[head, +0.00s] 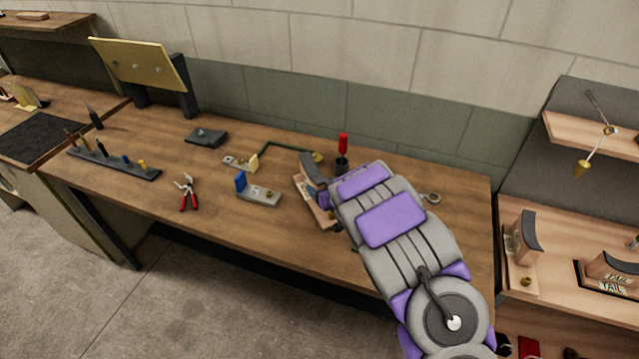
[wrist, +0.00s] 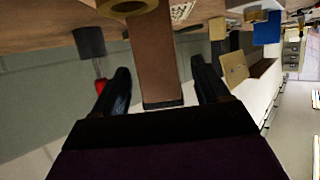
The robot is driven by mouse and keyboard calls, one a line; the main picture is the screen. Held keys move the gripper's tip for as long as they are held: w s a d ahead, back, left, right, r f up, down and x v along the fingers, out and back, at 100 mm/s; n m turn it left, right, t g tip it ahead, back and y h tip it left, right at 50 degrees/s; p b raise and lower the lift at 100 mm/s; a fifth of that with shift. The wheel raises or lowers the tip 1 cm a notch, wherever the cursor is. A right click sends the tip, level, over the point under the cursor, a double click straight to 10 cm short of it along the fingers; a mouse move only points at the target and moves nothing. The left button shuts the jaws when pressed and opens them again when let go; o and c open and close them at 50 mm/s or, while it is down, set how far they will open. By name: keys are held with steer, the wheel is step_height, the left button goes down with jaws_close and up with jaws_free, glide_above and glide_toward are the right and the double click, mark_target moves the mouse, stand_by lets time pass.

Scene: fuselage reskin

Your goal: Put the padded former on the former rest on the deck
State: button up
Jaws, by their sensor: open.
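The padded former (wrist: 155,55) shows in the wrist view as a brown upright block with a dark end, between the two fingers of my gripper (wrist: 160,72). The fingers are open, with a visible gap on each side of the block. In the head view a dark curved pad (head: 313,168) and a light wooden board (head: 322,213) show at the end of my arm on the bench. My arm hides much of them and the fingers there. I cannot tell which piece is the former rest.
A red-handled tool in a dark cup (head: 342,160) stands just behind my gripper. A blue-and-grey fixture (head: 257,190), red pliers (head: 187,192) and a tool rack (head: 115,163) lie left on the bench (head: 250,235). Similar padded pieces (head: 527,235) sit on the right unit.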

steer(key=p+v, duration=0.1)
steer(key=v, duration=0.7)
steer(key=shift+s+r, duration=0.1)
steer(key=shift+d, duration=0.1)
